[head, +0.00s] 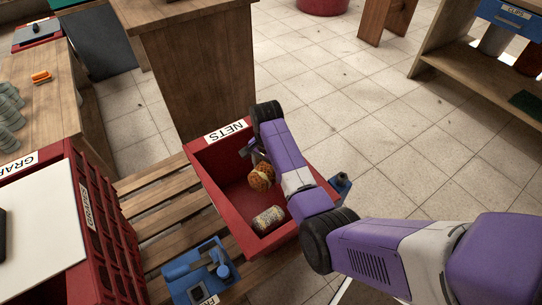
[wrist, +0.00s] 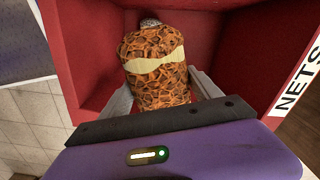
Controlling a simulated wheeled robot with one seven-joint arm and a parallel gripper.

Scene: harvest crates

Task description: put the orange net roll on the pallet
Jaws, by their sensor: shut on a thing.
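The orange net roll (head: 262,177) shows with a pale yellow band in the wrist view (wrist: 155,85). My gripper (wrist: 160,95) has one finger on each side of it and is shut on it. In the head view my gripper (head: 256,155) reaches over the red NETS crate (head: 216,195), with the roll within the crate's outline. I cannot tell whether the roll touches the crate floor. The slatted wooden pallet (head: 160,188) lies left of and under the crate.
A second, pale mottled roll (head: 268,220) lies in the crate. A blue device (head: 198,272) stands on the pallet's near part. A red slatted crate (head: 105,235) with a white board stands at left. A wooden cabinet (head: 195,75) is behind. Bare slats show between the crates.

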